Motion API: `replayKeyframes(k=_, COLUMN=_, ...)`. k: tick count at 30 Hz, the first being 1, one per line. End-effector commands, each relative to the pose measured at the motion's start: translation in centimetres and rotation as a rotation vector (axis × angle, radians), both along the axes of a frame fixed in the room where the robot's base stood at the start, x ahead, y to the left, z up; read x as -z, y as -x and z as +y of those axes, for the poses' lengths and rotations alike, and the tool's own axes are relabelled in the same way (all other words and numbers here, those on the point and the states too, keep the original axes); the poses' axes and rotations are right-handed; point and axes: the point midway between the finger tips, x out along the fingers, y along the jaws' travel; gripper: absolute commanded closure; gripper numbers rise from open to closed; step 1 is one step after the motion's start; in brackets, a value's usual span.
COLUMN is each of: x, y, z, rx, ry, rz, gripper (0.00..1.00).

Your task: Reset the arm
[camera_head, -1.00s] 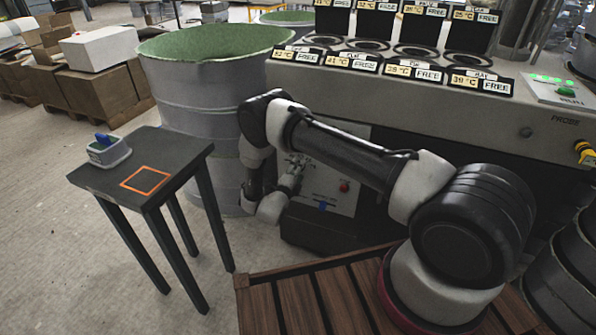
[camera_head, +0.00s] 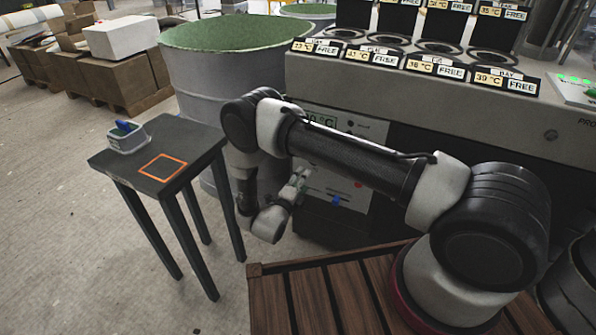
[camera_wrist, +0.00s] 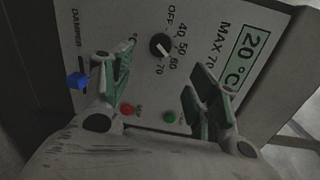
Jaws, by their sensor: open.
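My arm reaches left from its base on a wooden slatted platform and folds down at the elbow. My gripper (camera_head: 302,180) hangs in front of the control panel of the grey machine. In the wrist view my gripper (camera_wrist: 165,92) is open, with its two green-padded fingers apart and nothing between them. Behind the fingers is the control panel (camera_wrist: 200,50), with a black dial (camera_wrist: 160,45), a 20 °C display (camera_wrist: 252,55), a blue damper knob (camera_wrist: 77,80), a red button (camera_wrist: 127,110) and a green button (camera_wrist: 169,117). I cannot tell the gap between fingertips and panel.
A dark small table (camera_head: 195,142) stands at left with an orange square outline and a grey tray (camera_head: 127,138) holding something blue. A large drum with a green top (camera_head: 225,85) stands behind it. The machine's bench (camera_head: 450,110) is close at right. Floor is clear at lower left.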

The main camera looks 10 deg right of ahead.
Motion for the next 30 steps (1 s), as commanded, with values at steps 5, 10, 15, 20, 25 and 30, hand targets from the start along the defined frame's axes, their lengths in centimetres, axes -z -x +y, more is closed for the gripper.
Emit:
replayKeyframes(k=5, x=0.0, y=0.0, z=0.0, rx=-0.001, ry=0.012, rz=0.008, gripper=0.41)
replayKeyframes(k=10, x=3.8, y=-0.3, z=1.1, rx=-0.078, ry=0.083, rz=0.245, gripper=0.41)
replayKeyframes(k=15, x=11.6, y=2.6, z=3.3, rx=-0.367, ry=0.209, rz=0.710, gripper=0.41)
replayKeyframes(k=20, x=12.1, y=5.5, z=7.2, rx=-0.725, ry=0.313, rz=1.053, gripper=0.41)
replayKeyframes(k=25, x=5.9, y=8.4, z=9.8, rx=-1.147, ry=0.427, rz=1.300, gripper=0.41)
replayKeyframes(k=30, x=-4.3, y=11.3, z=8.6, rx=-1.525, ry=0.558, rz=1.420, gripper=0.41)
